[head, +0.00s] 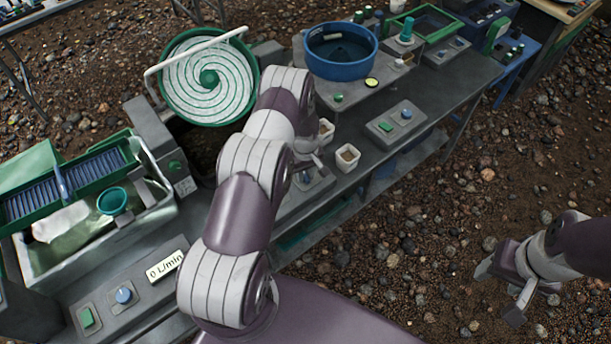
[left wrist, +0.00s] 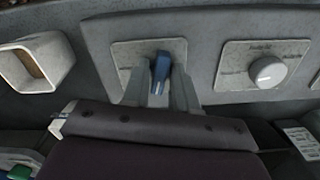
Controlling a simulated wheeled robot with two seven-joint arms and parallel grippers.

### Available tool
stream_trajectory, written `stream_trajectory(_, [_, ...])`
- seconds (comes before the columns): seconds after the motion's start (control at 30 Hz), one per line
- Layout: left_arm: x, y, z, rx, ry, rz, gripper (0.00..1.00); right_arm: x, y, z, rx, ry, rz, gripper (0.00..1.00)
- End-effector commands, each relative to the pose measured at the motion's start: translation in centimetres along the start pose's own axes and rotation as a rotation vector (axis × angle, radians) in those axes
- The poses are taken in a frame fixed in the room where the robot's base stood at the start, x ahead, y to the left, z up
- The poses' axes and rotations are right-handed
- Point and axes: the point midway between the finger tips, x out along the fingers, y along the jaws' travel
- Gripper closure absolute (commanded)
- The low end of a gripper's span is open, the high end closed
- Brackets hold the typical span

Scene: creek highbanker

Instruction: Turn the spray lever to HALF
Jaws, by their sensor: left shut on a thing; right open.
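A blue lever (left wrist: 160,66) stands on a light square plate (left wrist: 122,57) on a grey panel in the left wrist view. My left gripper (left wrist: 159,88) is shut on this lever, with one finger on each side of it. Any marks around the lever are hidden or too small to read, so its setting cannot be told. In the head view my left arm covers much of the bench, and the left gripper (head: 308,165) shows only in part beside it. My right gripper (head: 499,294) is open and empty over the gravel at the right.
A white knob (left wrist: 267,72) sits right of the lever, and a white square cup (left wrist: 37,62) left. A display (head: 165,267) reads 0 L/min. A green spiral wheel (head: 208,78), a blue tub (head: 341,70) and a sluice tray (head: 30,275) stand along the bench.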

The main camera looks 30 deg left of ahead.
Motion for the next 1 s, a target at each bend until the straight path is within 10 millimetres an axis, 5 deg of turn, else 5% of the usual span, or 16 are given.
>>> stream_trajectory(0.4, [0.2, 0.1, -0.2, 0.333, 0.005, 0.003, 1.0, 3.2, 0.0, 0.4, 0.0, 0.0, 0.0, 0.44])
stream_trajectory(1.0, [-0.2, 0.1, -0.2, 0.531, 0.006, 0.002, 1.0, 4.3, 0.0, 0.5, 0.0, 0.0, 0.0, 0.44])
